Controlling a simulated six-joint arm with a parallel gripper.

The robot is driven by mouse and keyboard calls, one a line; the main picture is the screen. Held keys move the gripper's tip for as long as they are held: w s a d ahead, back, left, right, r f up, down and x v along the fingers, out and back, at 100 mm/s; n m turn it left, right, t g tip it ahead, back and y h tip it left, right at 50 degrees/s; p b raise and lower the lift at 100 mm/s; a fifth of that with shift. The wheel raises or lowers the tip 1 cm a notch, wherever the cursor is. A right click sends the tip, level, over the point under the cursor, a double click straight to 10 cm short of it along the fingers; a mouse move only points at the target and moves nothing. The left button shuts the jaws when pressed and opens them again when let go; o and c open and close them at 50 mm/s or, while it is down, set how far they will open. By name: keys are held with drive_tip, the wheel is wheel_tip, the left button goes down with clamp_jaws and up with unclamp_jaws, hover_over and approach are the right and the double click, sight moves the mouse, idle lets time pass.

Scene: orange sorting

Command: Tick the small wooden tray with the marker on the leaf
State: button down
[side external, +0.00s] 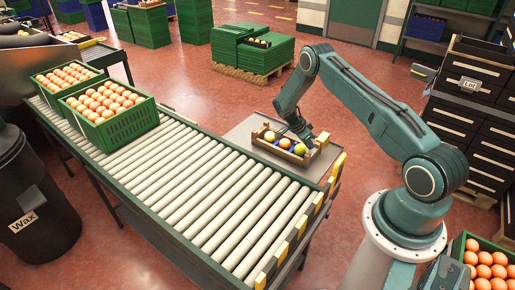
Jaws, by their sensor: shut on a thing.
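The small wooden tray (311,158) stands on the grey leaf (246,131) beside the roller conveyor. It holds several fruits, among them a yellow one (270,136), an orange one (284,143) and a yellow-green one (300,149). Some blue shows between them. My gripper (309,141) is low at the tray's back right side, its fingers partly hidden and very small here. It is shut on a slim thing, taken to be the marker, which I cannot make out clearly. No marker shows lying on the bare leaf. I cannot tell whether anything touches the tray.
The roller conveyor (200,190) carries two green crates of oranges (112,122) at its far left. A Wax bin (40,205) stands at left. Another orange crate (485,245) is at lower right. Dark drawers labelled Lot (470,84) stand at right. The conveyor's near rollers are clear.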

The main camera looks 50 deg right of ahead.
drive_tip(key=shift+s, duration=0.55)
idle(0.7)
drive_tip(key=shift+w, duration=0.35)
idle(0.9)
drive_tip(key=shift+r, duration=0.1)
wheel_tip(320, 180, up, 7)
idle(1.1)
idle(0.3)
